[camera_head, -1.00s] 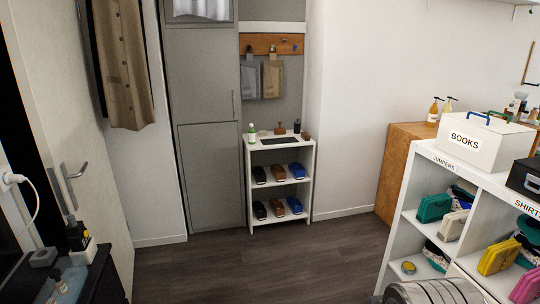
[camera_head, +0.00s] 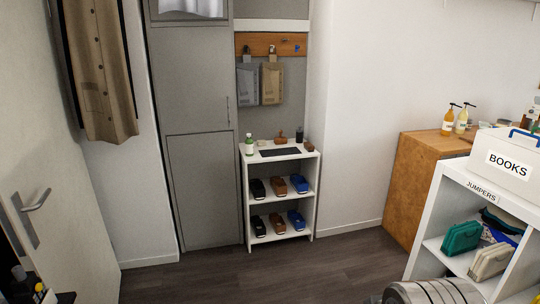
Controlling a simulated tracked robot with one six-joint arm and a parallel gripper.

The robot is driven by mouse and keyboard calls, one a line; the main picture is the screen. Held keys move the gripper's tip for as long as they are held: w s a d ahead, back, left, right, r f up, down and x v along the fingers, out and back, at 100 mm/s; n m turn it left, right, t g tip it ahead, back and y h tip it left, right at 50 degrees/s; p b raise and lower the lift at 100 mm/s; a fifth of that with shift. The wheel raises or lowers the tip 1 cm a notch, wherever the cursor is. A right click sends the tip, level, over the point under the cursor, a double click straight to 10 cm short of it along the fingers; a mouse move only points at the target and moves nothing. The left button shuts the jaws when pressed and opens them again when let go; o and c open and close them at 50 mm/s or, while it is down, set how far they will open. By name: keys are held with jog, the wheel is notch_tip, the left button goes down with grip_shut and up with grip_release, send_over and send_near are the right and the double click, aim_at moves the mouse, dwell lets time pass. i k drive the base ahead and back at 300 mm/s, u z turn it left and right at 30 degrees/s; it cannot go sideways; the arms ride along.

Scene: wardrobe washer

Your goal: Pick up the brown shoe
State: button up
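A small white shoe rack (camera_head: 316,197) stands against the far wall, right of the grey wardrobe. A brown shoe (camera_head: 279,187) sits on its upper shelf, between a black shoe (camera_head: 257,189) and a blue shoe (camera_head: 299,184). A second brown shoe (camera_head: 277,223) sits on the lower shelf, also between a black shoe (camera_head: 257,227) and a blue shoe (camera_head: 296,220). Whether each item is one shoe or a pair is too small to tell. My gripper is not in view.
Bottles and small items stand on the rack's top. The dark floor (camera_head: 230,275) before the rack is clear. A white shelf unit (camera_head: 430,225) with a BOOKS box (camera_head: 503,160) is at right, a wooden cabinet (camera_head: 420,185) behind it. A door (camera_head: 55,150) stands at left.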

aim_at(278, 184)
jog(key=i, duration=3.8)
jog(key=u, duration=1.45)
